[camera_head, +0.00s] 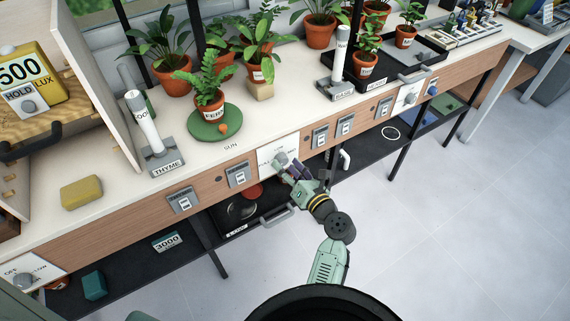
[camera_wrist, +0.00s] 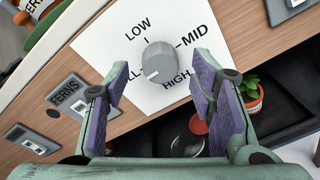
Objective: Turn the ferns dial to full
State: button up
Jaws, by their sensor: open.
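The grey dial (camera_wrist: 160,62) sits on a white square card marked LOW, MID and HIGH, plus a word ending in "LL" partly hidden by the left finger. A pale face of the knob is turned to the lower left, towards that word; its exact setting is hard to tell. In the head view the dial (camera_head: 281,159) is on the bench front, beside a FERNS plate (camera_wrist: 68,92). My gripper (camera_wrist: 156,68) is open, its purple-padded fingers at either side of the knob with gaps visible. In the head view my gripper (camera_head: 291,172) is right at the card.
Another dial (camera_head: 23,281) is at the lower left and one (camera_head: 410,98) at the right. Switch plates (camera_head: 183,200) line the bench front. A fern pot (camera_head: 209,107) stands on a green saucer (camera_head: 216,128) above. A dark shelf (camera_head: 140,262) runs below; the floor in front is clear.

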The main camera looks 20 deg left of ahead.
jog(key=v, duration=0.5)
jog(key=shift+s+d, duration=0.2)
jog(key=shift+d, duration=0.15)
